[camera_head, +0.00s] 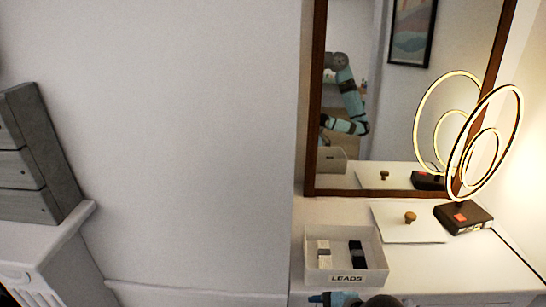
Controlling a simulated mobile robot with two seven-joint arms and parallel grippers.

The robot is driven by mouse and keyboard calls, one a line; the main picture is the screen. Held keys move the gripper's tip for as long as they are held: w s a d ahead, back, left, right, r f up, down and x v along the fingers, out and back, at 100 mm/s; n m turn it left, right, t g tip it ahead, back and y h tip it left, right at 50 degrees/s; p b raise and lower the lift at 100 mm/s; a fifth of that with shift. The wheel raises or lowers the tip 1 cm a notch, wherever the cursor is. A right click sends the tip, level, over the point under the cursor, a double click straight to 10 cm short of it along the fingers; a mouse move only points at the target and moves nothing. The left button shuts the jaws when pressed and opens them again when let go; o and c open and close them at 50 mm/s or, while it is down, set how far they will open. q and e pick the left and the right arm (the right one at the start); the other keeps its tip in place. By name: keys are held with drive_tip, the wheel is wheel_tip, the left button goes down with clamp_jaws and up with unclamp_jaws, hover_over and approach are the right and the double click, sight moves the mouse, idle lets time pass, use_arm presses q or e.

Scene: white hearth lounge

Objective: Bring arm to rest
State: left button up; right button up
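Neither gripper shows in the head view. A small teal and dark piece, probably part of one of my arms, shows at the bottom edge just below the white box marked LEADS (346,279). The rest of that arm is cut off by the frame. In the mirror (390,110) a teal and grey robot arm is reflected, bent at its joint; its gripper cannot be made out.
The white box holds a light item (323,254) and a dark item (356,255). Behind it are a white panel with a wooden knob (410,217) and a lit ring lamp (486,145) on a dark base. A grey slatted object (35,160) stands on a white ledge at left.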

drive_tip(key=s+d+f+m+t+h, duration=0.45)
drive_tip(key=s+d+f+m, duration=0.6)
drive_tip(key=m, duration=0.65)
use_arm(q)
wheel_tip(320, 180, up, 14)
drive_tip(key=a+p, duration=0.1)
drive_tip(key=p, duration=1.6)
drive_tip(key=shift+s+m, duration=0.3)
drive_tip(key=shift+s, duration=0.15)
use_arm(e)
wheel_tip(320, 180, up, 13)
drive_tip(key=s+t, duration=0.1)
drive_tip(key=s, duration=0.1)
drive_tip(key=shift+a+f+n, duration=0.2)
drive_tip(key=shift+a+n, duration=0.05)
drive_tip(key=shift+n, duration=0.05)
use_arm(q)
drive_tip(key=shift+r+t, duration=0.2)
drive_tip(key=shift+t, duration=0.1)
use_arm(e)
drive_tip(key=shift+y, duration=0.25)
